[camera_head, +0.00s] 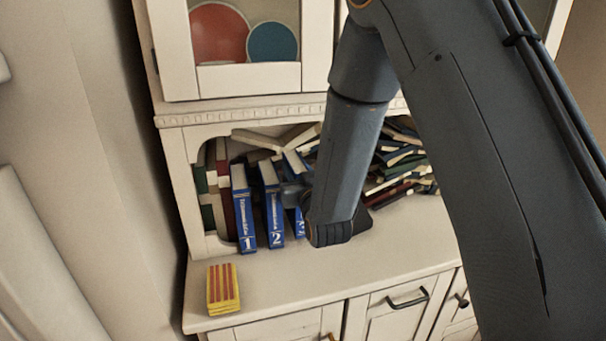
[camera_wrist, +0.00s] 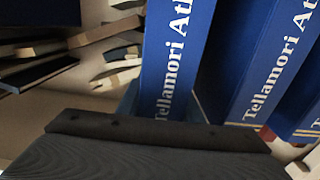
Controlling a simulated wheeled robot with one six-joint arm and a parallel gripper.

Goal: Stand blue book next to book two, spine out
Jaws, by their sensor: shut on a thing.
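The blue book marked 3 (camera_head: 299,226) stands roughly upright on the cabinet's counter, its lettered spine facing out. My gripper (camera_head: 296,194) is shut on the blue book at the niche front, and my arm hides the book's right side. In the wrist view the blue book's spine (camera_wrist: 176,55) rises from behind the dark gripper body, with book two's spine (camera_wrist: 275,75) to its right. The fingertips are mostly hidden there.
Blue book 1 (camera_head: 243,212) stands left of book two, with red and green books (camera_head: 215,190) further left. A loose heap of books (camera_head: 403,165) fills the niche's right side. A yellow-and-red striped box (camera_head: 223,289) sits on the counter (camera_head: 290,277), whose front is otherwise clear.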

